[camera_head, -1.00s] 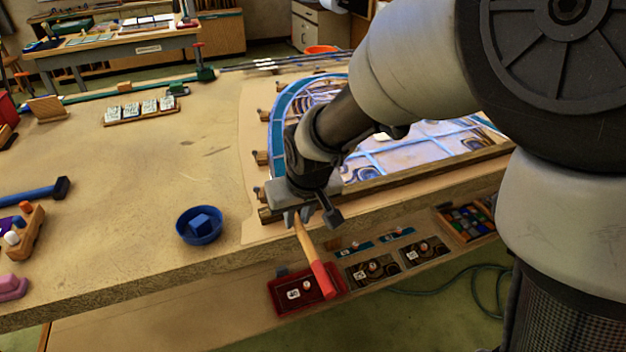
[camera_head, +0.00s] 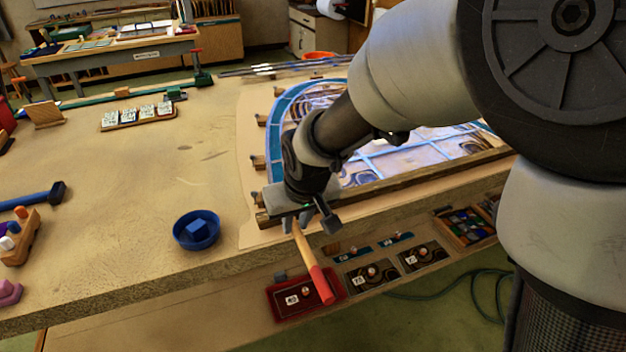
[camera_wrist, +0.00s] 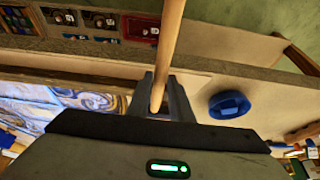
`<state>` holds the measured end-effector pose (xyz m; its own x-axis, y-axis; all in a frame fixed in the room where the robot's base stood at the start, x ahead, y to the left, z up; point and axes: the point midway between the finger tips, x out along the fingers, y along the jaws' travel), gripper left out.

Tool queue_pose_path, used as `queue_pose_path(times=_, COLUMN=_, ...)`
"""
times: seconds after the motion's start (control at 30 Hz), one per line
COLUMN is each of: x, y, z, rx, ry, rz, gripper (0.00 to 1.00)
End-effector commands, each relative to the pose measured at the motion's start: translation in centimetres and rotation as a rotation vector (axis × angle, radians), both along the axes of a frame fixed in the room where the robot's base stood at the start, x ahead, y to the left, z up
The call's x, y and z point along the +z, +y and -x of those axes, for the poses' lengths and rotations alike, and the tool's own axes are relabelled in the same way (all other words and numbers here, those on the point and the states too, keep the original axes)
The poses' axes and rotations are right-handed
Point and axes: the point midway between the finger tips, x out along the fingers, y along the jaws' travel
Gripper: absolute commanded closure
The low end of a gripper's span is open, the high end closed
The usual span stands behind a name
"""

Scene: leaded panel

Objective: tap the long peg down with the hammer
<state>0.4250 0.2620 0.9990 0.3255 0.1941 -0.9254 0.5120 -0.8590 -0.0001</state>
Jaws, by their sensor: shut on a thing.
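My gripper (camera_head: 297,222) is shut on a wooden-handled tool (camera_head: 305,250) with a red end, which hangs tilted past the bench's front edge. The tool's handle also runs between the fingers in the wrist view (camera_wrist: 170,40); I cannot make out a hammer head on it. A hammer with a blue handle and dark head (camera_head: 57,192) lies on the bench at the far left. Below it, a wooden block (camera_head: 22,248) holds several coloured pegs, partly cut off by the picture edge. I cannot tell which peg is the long one.
A blue bowl (camera_head: 183,243) with a blue block (camera_head: 197,229) stands left of my gripper. The leaded panel (camera_head: 420,150) lies behind my arm, edged by wooden strips and small blocks. A red tray (camera_head: 272,308) sits on the lower shelf. The bench's middle left is clear.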

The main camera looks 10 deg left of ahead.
Motion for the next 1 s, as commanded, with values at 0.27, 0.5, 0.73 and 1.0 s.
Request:
queue_pose_path(times=0.27, x=-0.5, y=0.0, z=-0.1, rx=0.000, ry=-0.002, rz=-0.001, gripper=1.00)
queue_pose_path(times=0.5, x=1.3, y=0.0, z=0.0, rx=0.000, ry=-0.003, rz=-0.002, gripper=1.00)
queue_pose_path(times=0.73, x=2.0, y=0.0, z=0.0, rx=0.000, ry=-0.002, rz=-0.001, gripper=1.00)
queue_pose_path(times=1.0, x=2.3, y=0.0, z=0.0, rx=0.000, ry=-0.002, rz=-0.001, gripper=1.00)
